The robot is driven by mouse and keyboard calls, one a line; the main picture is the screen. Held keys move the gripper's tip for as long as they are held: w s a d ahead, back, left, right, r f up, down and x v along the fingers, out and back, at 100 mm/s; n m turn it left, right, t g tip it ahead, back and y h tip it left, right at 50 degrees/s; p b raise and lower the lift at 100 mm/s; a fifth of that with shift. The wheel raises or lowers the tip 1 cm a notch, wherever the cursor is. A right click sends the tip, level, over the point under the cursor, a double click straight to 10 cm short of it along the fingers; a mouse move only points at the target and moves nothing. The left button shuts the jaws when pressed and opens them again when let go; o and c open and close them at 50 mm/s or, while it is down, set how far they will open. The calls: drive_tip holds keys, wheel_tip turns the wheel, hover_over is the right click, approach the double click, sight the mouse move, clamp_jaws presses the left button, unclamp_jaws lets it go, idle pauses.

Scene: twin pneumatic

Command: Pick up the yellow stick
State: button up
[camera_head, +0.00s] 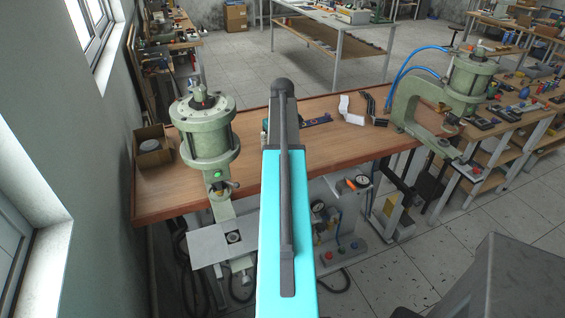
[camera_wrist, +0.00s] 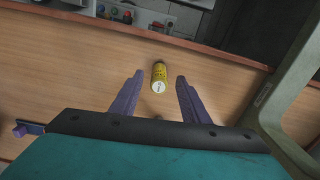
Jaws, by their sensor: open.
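A short yellow stick (camera_wrist: 160,72), a cylinder with dark markings and a pale end, shows in the wrist view on the wooden workbench (camera_wrist: 70,65). My gripper (camera_wrist: 156,76) is open, with its two purple fingers spread to either side of the stick in the picture. The fingers do not appear to touch it, and I cannot tell how far above the bench they are. In the head view my turquoise and black arm reaches over the bench (camera_head: 160,204) and hides its middle. The stick and the gripper's fingertips do not show there.
A green pneumatic press (camera_head: 209,135) stands on the bench's left and another (camera_head: 470,80) on its right. A cardboard box (camera_head: 152,146) is at the left end. A white bracket (camera_head: 350,111) lies right of my arm.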

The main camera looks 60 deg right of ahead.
drive_tip(key=shift+f+p, duration=0.9)
drive_tip(key=shift+f, duration=1.25)
clamp_jaws()
